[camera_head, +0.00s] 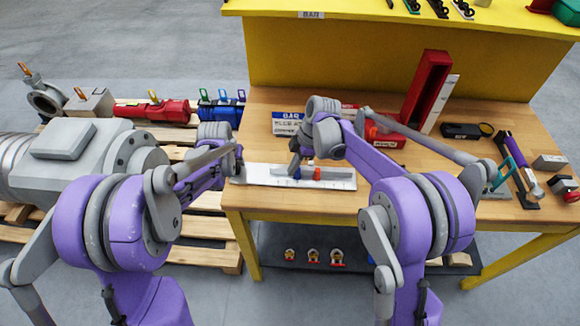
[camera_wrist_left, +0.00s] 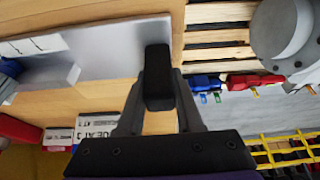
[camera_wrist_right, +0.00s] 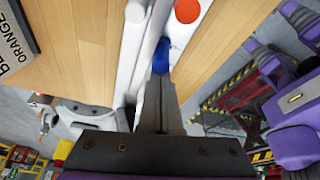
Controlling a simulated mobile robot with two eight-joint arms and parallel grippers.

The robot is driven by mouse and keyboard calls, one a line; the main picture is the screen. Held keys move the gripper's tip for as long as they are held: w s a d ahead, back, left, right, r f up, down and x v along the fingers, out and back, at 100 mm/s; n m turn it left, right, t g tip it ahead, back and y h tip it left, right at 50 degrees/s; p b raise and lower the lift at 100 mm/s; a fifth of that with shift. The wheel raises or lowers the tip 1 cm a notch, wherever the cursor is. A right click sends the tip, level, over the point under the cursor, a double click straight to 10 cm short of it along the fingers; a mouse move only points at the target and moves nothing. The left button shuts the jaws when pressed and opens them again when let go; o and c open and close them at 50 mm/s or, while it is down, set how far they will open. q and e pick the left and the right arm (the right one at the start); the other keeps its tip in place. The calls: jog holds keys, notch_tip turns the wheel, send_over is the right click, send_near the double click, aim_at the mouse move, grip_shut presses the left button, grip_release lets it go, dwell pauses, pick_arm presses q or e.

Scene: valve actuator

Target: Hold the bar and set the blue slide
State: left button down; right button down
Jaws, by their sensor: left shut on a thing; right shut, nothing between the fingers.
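The pale bar (camera_head: 262,174) lies along the front of the wooden table, with a grey raised rail on it. My left gripper (camera_head: 238,172) is shut on its left end; the left wrist view shows the dark fingertips (camera_wrist_left: 158,78) at the end of the grey bar (camera_wrist_left: 115,55). The blue slide (camera_wrist_right: 161,56) sits by the rail, with a red-orange round piece (camera_wrist_right: 187,11) further along. My right gripper (camera_wrist_right: 158,80) is shut and empty, its tips right at the blue slide; I cannot tell whether they touch. In the head view my right gripper (camera_head: 295,168) partly hides the slide.
A printed sign (camera_head: 286,123) stands behind the bar. A tall red open box (camera_head: 428,88) stands at the back right. A hammer (camera_head: 522,165) and other tools lie at the right. Pallets (camera_head: 202,200) with machine parts are left of the table.

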aim_at(281, 181)
pick_arm(q)
jog(key=shift+s+f, duration=0.2)
pick_arm(e)
jog(key=shift+a+f, duration=0.1)
jog(key=shift+s+a, duration=0.15)
jog(key=shift+a, duration=0.1)
jog(key=a, duration=0.1)
jog(key=s+a, duration=0.1)
jog(key=a, duration=0.1)
jog(key=s+v, duration=0.1)
jog(key=v, duration=0.9)
jog(key=shift+w, duration=0.5)
pick_arm(q)
jog(key=shift+c, duration=2.4)
grip_release()
jog(key=shift+w, duration=0.15)
jog(key=shift+r, duration=0.1)
pick_arm(e)
jog(key=shift+w, duration=0.1)
pick_arm(q)
jog(key=shift+r, duration=0.1)
